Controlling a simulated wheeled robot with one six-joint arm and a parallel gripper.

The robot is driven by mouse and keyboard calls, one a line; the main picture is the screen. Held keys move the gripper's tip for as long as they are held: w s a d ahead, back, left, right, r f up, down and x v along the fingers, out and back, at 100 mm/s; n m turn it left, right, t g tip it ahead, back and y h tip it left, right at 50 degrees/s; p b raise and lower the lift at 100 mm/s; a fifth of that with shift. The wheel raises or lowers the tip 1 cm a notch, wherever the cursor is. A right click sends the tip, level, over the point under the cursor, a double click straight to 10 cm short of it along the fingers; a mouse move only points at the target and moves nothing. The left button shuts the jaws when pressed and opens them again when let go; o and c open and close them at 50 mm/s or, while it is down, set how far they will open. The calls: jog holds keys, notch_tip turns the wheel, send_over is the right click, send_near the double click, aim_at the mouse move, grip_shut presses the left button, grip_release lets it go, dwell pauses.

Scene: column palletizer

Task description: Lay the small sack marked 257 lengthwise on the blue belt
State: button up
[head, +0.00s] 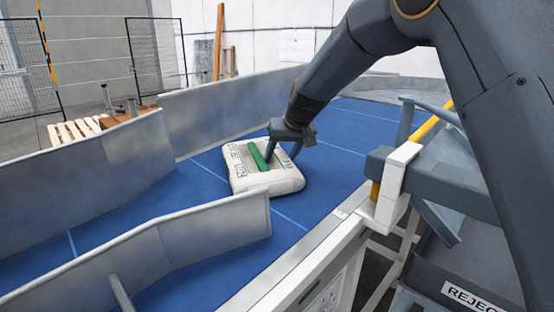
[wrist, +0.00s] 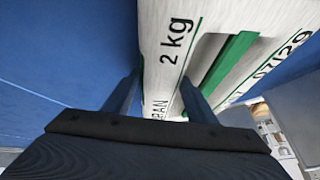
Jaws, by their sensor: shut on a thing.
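A small white sack (head: 285,184) with a green stripe and dark print is on the blue belt (head: 335,165) in the head view. It looks flat and low, but I cannot tell whether its whole underside touches the belt. My gripper (head: 270,154) reaches down from the upper right and is shut on the sack's top. In the wrist view the sack (wrist: 160,30) shows "2 kg" and a green band, with my gripper's fingers (wrist: 160,82) at it. The number 257 is not clearly legible. The sack's far side is hidden.
Grey metal guide walls (head: 215,235) flank the belt at the near left, and another wall (head: 220,108) stands behind. A white and yellow post (head: 396,175) and a REJECT sign (head: 470,298) are at right. Bare belt lies left and right of the sack.

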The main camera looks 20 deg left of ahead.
jog(key=shift+w+d+r+b, duration=0.1)
jog(key=shift+w+d+b, duration=0.15)
jog(key=shift+w, duration=0.35)
jog(key=shift+w+d+r+b, duration=0.1)
jog(key=shift+w+d, duration=0.2)
jog(key=shift+w, duration=0.3)
jog(key=shift+m+t+h+p, duration=0.65)
jog(key=shift+m+p, duration=1.05)
jog(key=shift+p, duration=2.25)
jog(key=shift+s, duration=0.1)
jog(key=shift+m+h+p, duration=0.35)
jog(key=shift+m+p, duration=0.2)
jog(key=shift+m, duration=0.05)
jog(key=shift+f+m+h+b, duration=0.1)
jog(key=shift+m+h+b, duration=0.25)
jog(key=shift+m, duration=0.15)
jog(key=shift+m+t+b, duration=0.25)
jog(key=shift+m+b, duration=0.15)
jog(key=shift+b, duration=0.2)
jog(key=shift+f+m+h+b, duration=0.1)
jog(key=shift+m+h+b, duration=1.1)
jog(key=shift+b, duration=0.95)
jog(key=shift+m+b, duration=0.65)
jog(key=shift+m, duration=0.05)
